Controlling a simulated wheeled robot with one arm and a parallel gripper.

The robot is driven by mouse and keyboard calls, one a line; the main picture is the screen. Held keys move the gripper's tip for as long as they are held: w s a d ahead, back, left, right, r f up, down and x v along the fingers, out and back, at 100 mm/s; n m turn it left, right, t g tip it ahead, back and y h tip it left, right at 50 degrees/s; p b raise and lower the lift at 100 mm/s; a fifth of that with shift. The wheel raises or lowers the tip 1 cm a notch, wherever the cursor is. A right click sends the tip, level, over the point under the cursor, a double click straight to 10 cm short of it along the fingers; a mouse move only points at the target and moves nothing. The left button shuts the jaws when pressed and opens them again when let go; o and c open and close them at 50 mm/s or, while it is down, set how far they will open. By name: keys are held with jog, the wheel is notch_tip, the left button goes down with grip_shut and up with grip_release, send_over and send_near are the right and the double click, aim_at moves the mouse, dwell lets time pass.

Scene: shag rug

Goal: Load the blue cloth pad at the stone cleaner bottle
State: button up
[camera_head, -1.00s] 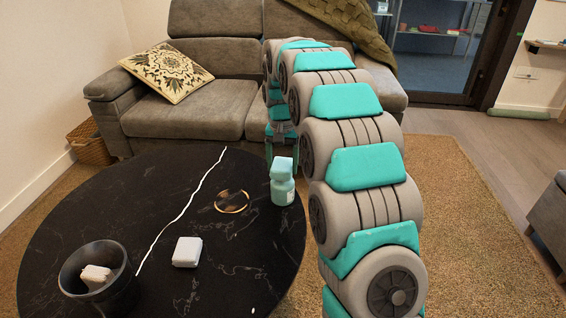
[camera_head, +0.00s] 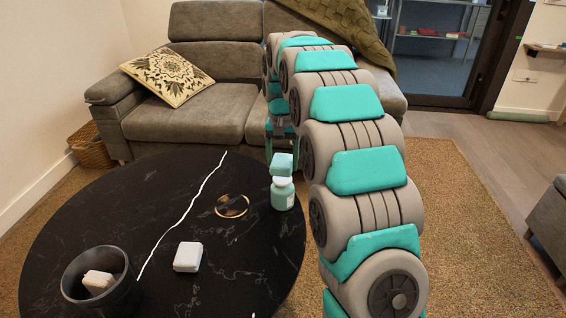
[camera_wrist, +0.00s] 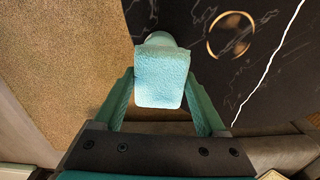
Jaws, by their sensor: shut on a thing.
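The blue cloth pad (camera_head: 282,164) is a light blue block held between the teal fingers of my gripper (camera_wrist: 161,76). It also shows in the wrist view (camera_wrist: 160,82), with a finger on each side. The stone cleaner bottle (camera_head: 283,195) is a pale green bottle with a light cap and a label, upright near the right edge of the black table. In the head view the pad is right above and behind the cap. In the wrist view the pad hides most of the bottle (camera_wrist: 160,39). I cannot tell whether pad and bottle touch.
The round black table (camera_head: 215,275) also carries a gold ring-shaped item (camera_head: 232,206), a white box (camera_head: 188,257) and a dark bowl (camera_head: 70,284) with a white item (camera_head: 98,282) inside. A grey sofa (camera_head: 205,115) stands behind. The rug right of my arm is clear.

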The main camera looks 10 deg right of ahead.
aim_at(283, 160)
jog(key=shift+r+p, duration=0.6)
jog(key=shift+r, duration=1.3)
